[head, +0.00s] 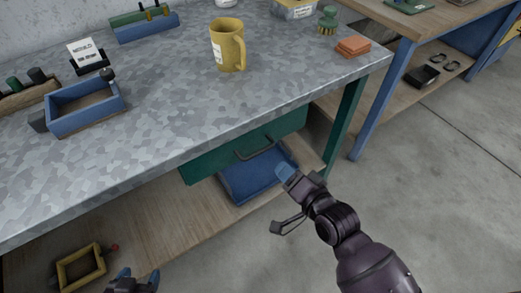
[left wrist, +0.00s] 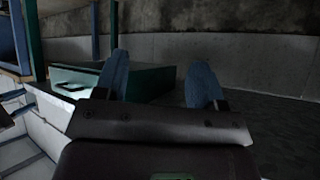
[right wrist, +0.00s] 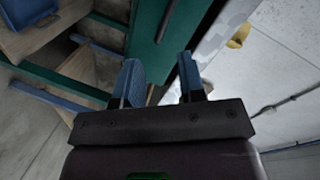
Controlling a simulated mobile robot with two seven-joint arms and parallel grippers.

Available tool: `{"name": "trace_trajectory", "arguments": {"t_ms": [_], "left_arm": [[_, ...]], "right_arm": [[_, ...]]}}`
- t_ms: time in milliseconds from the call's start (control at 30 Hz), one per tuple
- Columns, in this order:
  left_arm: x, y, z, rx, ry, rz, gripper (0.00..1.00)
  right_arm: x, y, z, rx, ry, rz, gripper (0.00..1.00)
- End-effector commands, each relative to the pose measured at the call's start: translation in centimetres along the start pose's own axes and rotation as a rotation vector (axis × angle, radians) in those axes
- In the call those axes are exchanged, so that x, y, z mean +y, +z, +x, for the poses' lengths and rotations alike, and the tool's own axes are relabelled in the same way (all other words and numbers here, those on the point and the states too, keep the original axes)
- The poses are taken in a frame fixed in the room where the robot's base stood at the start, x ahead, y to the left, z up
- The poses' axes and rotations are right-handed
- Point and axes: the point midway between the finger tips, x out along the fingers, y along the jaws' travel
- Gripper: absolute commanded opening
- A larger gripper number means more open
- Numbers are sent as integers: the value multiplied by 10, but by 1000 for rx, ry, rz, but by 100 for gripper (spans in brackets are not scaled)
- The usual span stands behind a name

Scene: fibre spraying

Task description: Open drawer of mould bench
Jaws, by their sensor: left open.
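The mould bench (head: 165,110) has a grey mottled top. A green drawer (head: 215,161) with a dark bar handle (head: 262,150) hangs under its front edge and looks closed. The drawer and its handle (left wrist: 72,86) also seem to show at the left of the left wrist view. My right gripper (head: 284,199) is open and empty, below and right of the handle, apart from it. Its fingers (right wrist: 160,82) stand apart before a green surface. My left gripper (head: 134,280) is low at the bottom edge, fingers apart and empty in its wrist view (left wrist: 160,85).
A blue bin (head: 245,184) sits under the drawer. A yellow frame (head: 80,269) lies on the lower wooden shelf. A green leg (head: 346,120) stands right of the drawer. On the bench are a yellow mug (head: 226,47) and a blue frame (head: 85,117). Floor is clear at right.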

Motion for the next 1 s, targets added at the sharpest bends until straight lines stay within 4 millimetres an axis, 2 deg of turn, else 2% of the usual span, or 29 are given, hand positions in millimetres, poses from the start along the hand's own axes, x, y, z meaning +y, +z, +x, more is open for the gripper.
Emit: {"name": "trace_trajectory", "arguments": {"t_ms": [100,300,567,800,1000], "left_arm": [[-2,-14,-2,23,-1,5,64],[-2,-19,-4,29,-1,4,64],[0,-10,-3,11,-2,-5,64],[2,6,-1,-18,-3,-13,64],[2,8,1,-20,-1,-11,64]], "right_arm": [[-8,3,-1,-17,-17,222,37],[-9,4,-1,-24,-18,459,37],[-7,5,8,-25,-15,515,37],[-6,7,43,-25,-13,514,37],[-7,7,75,-26,-12,514,37]]}}
